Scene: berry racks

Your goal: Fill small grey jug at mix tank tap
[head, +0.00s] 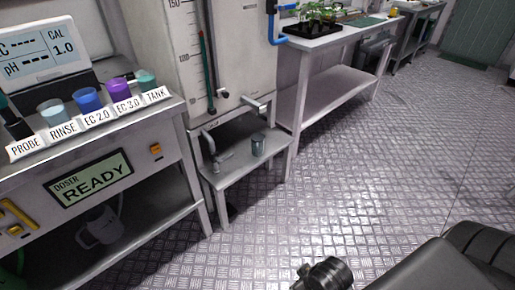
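The mix tank (237,45) is a tall pale body with a graduated level strip. My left gripper is not in view.
A doser bench (150,112) at left carries a meter (42,50) and several coloured cups. A plant bench (335,85) stands right of the tank. The metal floor (340,190) is clear.

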